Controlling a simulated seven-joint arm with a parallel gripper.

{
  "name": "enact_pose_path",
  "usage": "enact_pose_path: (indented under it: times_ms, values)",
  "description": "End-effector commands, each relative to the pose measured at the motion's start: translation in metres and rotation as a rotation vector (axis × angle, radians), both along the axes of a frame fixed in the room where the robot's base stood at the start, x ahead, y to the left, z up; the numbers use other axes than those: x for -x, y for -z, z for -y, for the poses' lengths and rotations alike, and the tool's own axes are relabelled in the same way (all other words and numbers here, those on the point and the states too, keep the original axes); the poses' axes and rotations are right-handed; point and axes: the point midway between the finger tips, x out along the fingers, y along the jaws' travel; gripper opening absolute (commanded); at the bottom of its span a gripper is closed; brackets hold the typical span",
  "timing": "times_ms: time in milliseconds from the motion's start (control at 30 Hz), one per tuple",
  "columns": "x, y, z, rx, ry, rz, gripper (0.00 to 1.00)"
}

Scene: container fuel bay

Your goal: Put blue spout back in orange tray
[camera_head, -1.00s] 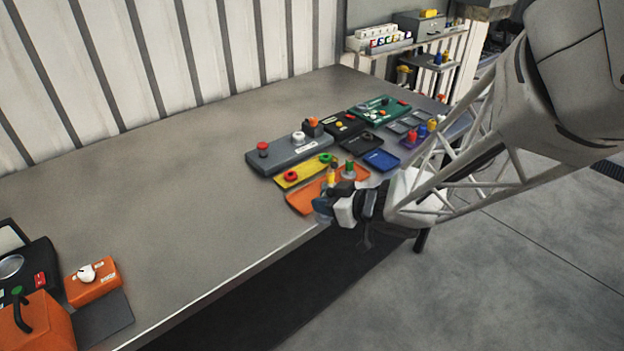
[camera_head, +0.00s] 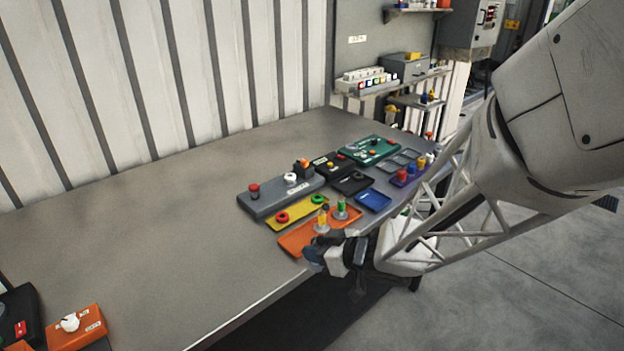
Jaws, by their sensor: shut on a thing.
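The orange tray (camera_head: 290,243) lies near the front edge of the grey bench. A yellow-topped spout (camera_head: 322,219) and a green-topped spout (camera_head: 341,209) stand upright in it on pale bases. My gripper (camera_head: 315,256) is at the tray's near edge, in front of both spouts in the picture. It is shut on a small dark bluish piece at its tip, which appears to be the blue spout (camera_head: 311,253). The fingers hide most of that piece. I cannot tell its tilt, or whether it touches the tray.
Behind the tray lie a yellow tray (camera_head: 272,220) with red and green rings and a grey panel (camera_head: 270,200) with knobs. A blue tray (camera_head: 373,200) and a purple rack (camera_head: 405,176) are to the right. The bench's left-middle is clear.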

Motion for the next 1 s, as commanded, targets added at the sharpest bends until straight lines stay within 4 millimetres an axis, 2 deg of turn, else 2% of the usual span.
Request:
enact_pose_path:
  times_ms: [700, 1000]
  values:
    - [-0.095, 0.01, -0.037, 0.001, 0.0, 0.0, 0.0]
    - [-0.124, 0.013, -0.048, -0.001, -0.001, -0.001, 0.0]
